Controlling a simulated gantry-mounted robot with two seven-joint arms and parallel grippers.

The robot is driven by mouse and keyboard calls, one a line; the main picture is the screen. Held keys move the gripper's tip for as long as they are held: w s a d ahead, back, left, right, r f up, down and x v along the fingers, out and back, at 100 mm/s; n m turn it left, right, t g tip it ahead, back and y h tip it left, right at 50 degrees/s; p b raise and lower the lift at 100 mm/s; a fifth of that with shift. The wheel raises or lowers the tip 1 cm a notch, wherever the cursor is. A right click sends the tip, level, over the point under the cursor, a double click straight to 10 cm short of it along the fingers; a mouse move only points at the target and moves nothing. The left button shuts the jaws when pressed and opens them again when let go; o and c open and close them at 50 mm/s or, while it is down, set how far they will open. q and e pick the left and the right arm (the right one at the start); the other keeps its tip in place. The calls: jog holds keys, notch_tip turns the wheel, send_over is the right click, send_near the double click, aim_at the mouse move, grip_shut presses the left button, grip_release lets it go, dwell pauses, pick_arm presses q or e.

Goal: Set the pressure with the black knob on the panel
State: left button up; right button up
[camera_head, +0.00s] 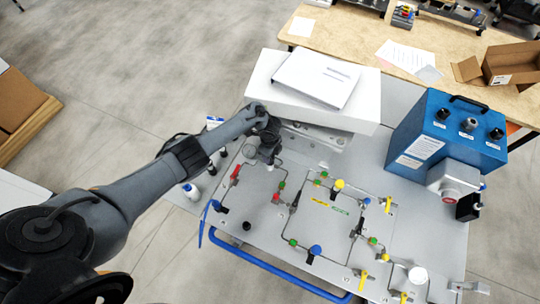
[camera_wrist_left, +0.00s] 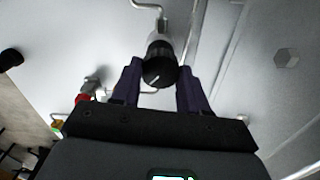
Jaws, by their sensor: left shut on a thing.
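The black knob (camera_wrist_left: 158,72) has a white pointer line on its face and sits on a silver fitting on the grey panel (camera_head: 325,245). In the left wrist view the pointer slants toward the lower left. My left gripper (camera_head: 268,156) reaches down to the upper left part of the panel. In the wrist view its two dark fingers stand on either side of the knob, and it is shut on the knob. In the head view the gripper hides the knob. My right gripper is not in view.
Thin tubes with red, green, yellow and blue valves spread over the panel. A white box (camera_head: 362,112) stands right behind my left gripper. A blue box (camera_head: 437,140) with black knobs stands at the right. A blue rail (camera_head: 275,268) runs along the front edge.

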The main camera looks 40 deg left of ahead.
pick_arm(q)
jog(key=m+b, duration=0.2)
jog(key=m, duration=0.2)
jog(key=shift+f+m, duration=0.15)
jog(key=shift+m, duration=0.15)
jog(key=shift+m+b, duration=1.15)
jog(key=shift+m, duration=0.75)
jog(key=shift+s, duration=0.1)
jog(key=o, duration=1.1)
jog(key=shift+c, duration=0.2)
